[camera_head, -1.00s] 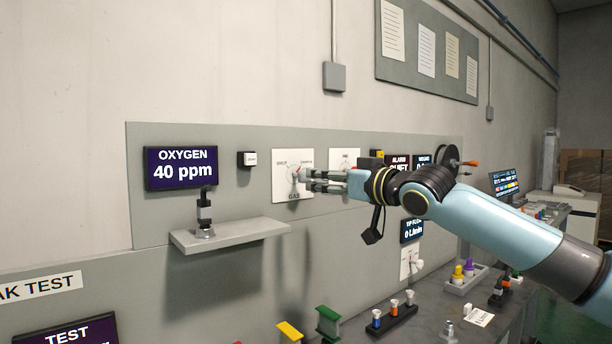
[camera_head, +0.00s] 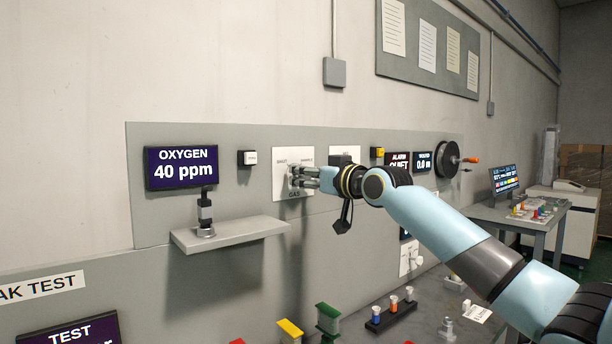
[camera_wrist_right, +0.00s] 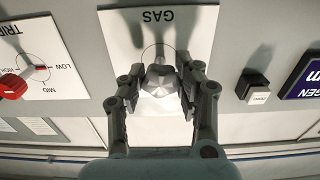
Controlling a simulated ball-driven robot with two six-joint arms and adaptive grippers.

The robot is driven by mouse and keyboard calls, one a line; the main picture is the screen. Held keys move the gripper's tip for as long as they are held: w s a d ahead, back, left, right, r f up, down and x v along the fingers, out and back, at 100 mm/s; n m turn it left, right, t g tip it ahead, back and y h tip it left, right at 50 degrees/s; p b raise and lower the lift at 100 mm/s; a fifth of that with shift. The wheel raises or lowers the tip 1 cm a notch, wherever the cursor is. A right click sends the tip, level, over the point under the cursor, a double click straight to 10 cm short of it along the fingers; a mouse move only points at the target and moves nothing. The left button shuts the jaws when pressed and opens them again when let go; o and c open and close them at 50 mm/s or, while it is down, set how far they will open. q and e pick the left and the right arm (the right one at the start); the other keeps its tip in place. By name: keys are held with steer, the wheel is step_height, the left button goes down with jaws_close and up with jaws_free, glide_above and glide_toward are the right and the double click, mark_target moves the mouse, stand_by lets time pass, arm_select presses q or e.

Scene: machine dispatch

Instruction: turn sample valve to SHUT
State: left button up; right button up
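A white plate marked GAS (camera_head: 281,189) is on the grey wall panel; its small labels are too small to read surely. The plate shows upside down in the right wrist view (camera_wrist_right: 118,27), with a grey knob (camera_wrist_right: 160,82) in its middle. My right gripper (camera_head: 298,176) is at this knob. In the right wrist view its fingers (camera_wrist_right: 160,80) stand on both sides of the knob, very near it; I cannot tell whether both press on it. They hide much of the dial, so the knob's setting is unclear. My left gripper is out of view.
An OXYGEN display reading 40 ppm (camera_head: 181,168) and a small shelf (camera_head: 232,234) are left of the plate. A second dial with a red knob (camera_wrist_right: 12,87) is beside it. A bench with several small items (camera_head: 440,300) lies below.

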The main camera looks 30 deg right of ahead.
jaws_close()
steer(key=shift+f+n+b, duration=0.15)
steer(key=shift+n+b, duration=1.5)
steer(key=shift+n, duration=0.05)
steer(key=n+b, duration=0.2)
steer(key=n, duration=0.1)
steer(key=shift+n, duration=0.4)
steer(key=n+b, duration=0.2)
steer(key=n, duration=0.3)
steer(key=n+b, duration=0.1)
steer(key=n, duration=0.4)
steer(key=shift+n, duration=0.4)
steer(key=o, duration=0.6)
jaws_free()
steer(key=shift+c, duration=0.2)
